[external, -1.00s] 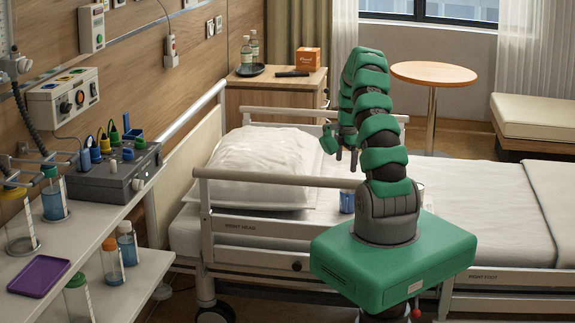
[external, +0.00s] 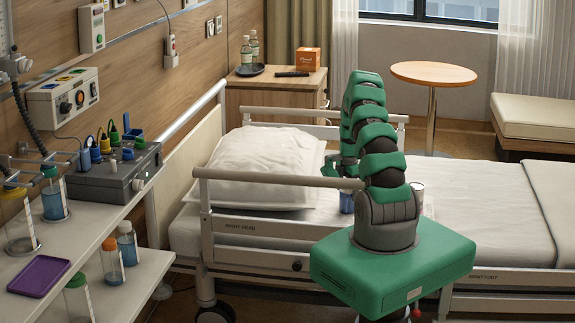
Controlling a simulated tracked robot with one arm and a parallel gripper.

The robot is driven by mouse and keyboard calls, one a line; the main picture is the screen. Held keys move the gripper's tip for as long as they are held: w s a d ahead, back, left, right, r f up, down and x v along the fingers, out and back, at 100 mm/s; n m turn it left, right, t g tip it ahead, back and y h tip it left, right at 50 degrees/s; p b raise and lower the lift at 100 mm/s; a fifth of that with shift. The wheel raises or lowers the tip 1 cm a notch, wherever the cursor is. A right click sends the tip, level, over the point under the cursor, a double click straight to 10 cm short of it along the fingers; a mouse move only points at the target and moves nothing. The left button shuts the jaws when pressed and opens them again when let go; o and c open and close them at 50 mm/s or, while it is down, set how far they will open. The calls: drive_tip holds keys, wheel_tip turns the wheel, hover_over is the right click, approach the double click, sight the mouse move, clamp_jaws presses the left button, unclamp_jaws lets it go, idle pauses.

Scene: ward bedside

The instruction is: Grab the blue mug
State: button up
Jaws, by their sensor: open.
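A small blue object (external: 346,202), which looks like the blue mug, stands on the bed by the near rail. My arm hides its right side, and the rail crosses in front of its top. My gripper (external: 340,170) is over the bed, right of the pillow, above and slightly left of the blue object. It is open and apart from the object. My own arm partly hides its fingers.
A white cup-like item (external: 417,191) sits right of my arm on the bed. The near bed rail (external: 280,179) and a pillow (external: 262,165) lie close to my gripper. The bed sheet (external: 475,200) is clear at right. A bedside cabinet (external: 275,95) stands behind.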

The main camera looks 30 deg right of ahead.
wheel_tip(320, 180, down, 4)
drive_tip(key=shift+w+f+b, duration=0.1)
drive_tip(key=shift+f+b, duration=0.1)
drive_tip(key=shift+b, duration=0.35)
drive_tip(key=c, duration=1.2)
drive_tip(key=shift+r, duration=0.1)
drive_tip(key=shift+r, duration=0.1)
